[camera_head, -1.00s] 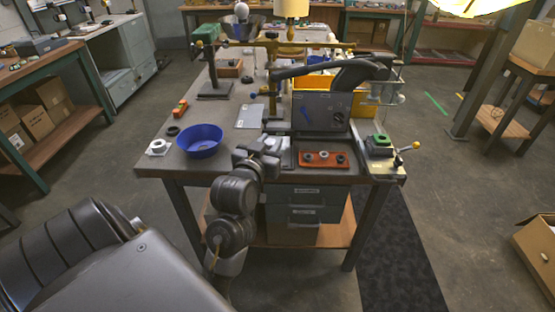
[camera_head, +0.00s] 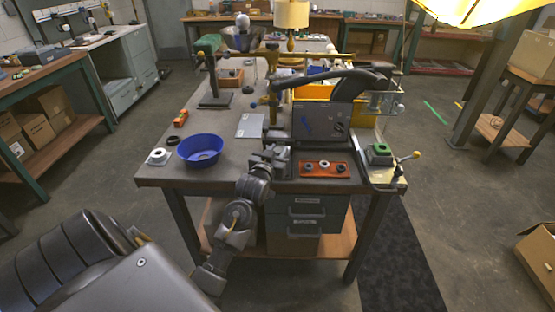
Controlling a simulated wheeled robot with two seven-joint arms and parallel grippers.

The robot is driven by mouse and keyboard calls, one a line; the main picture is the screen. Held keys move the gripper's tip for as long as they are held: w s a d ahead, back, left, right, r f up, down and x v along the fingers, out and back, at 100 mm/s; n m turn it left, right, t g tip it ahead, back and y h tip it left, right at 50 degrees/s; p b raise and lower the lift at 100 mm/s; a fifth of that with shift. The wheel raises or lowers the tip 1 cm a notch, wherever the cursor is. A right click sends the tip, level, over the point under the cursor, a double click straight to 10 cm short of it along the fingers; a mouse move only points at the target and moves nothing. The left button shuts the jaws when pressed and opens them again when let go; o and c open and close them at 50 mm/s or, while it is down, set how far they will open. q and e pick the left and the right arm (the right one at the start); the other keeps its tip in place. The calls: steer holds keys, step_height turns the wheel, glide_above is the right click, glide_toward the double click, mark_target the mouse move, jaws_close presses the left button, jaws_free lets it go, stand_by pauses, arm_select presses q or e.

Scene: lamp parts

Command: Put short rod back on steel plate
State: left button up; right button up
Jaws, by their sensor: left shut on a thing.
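The steel plate (camera_head: 250,126) is a flat light-grey sheet on the workbench, right of and behind the blue bowl. My left gripper (camera_head: 277,147) is over the front part of the bench, in front of the steel plate and slightly to its right. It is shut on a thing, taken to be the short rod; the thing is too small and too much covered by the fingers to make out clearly. Brass-coloured upright parts stand just behind the gripper. My right gripper is not in view.
A blue bowl (camera_head: 200,151) and a white block with a ring (camera_head: 159,157) stand at the left. The bench top between bowl and plate is clear.

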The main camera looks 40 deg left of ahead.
arm_select(q)
steer(key=shift+f, duration=1.6)
steer(key=shift+f, duration=0.1)
steer(key=o, duration=1)
steer(key=shift+c, duration=0.2)
steer(key=shift+s, duration=0.15)
steer(key=v, duration=1.1)
steer(key=shift+s, duration=0.3)
steer(key=shift+d, duration=0.15)
